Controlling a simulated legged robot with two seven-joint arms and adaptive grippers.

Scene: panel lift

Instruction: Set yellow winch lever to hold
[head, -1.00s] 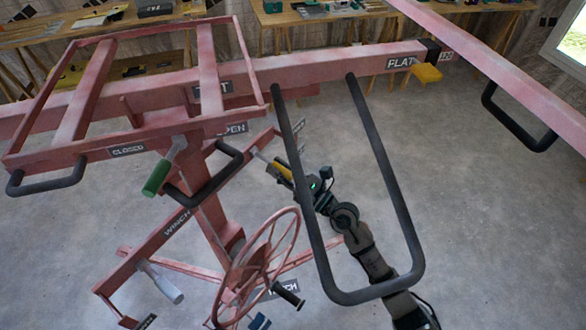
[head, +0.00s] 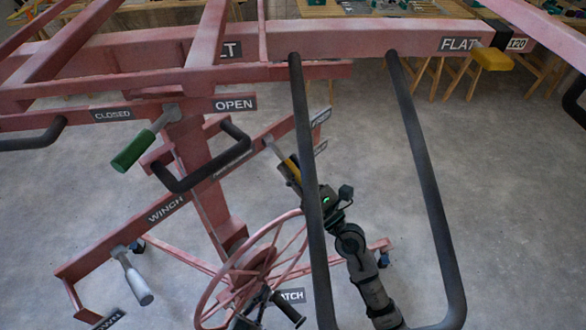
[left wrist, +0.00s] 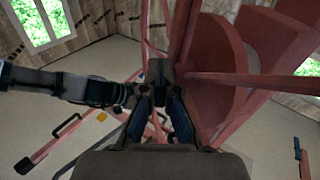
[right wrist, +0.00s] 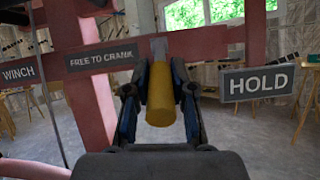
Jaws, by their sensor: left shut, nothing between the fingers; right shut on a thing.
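The yellow winch lever (head: 288,170) is on the pink winch bar in the middle of the head view, its handle sloping down to the right. My right gripper (head: 298,180) is shut on the yellow handle. In the right wrist view the yellow handle (right wrist: 160,95) sits between the fingers, end toward the camera. The FREE TO CRANK label (right wrist: 105,57) is left of the handle and the HOLD label (right wrist: 258,83) is to its right. My left gripper (left wrist: 158,112) is shut and empty near pink bars; in the head view it is mostly hidden behind the wheel.
The pink spoked wheel (head: 250,270) has a black crank grip (head: 288,308). A black loop handle (head: 428,170) hangs in front of my right arm. A green-handled lever (head: 133,151) and a white-grey handle (head: 137,285) are at the left. Open concrete floor lies at the right.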

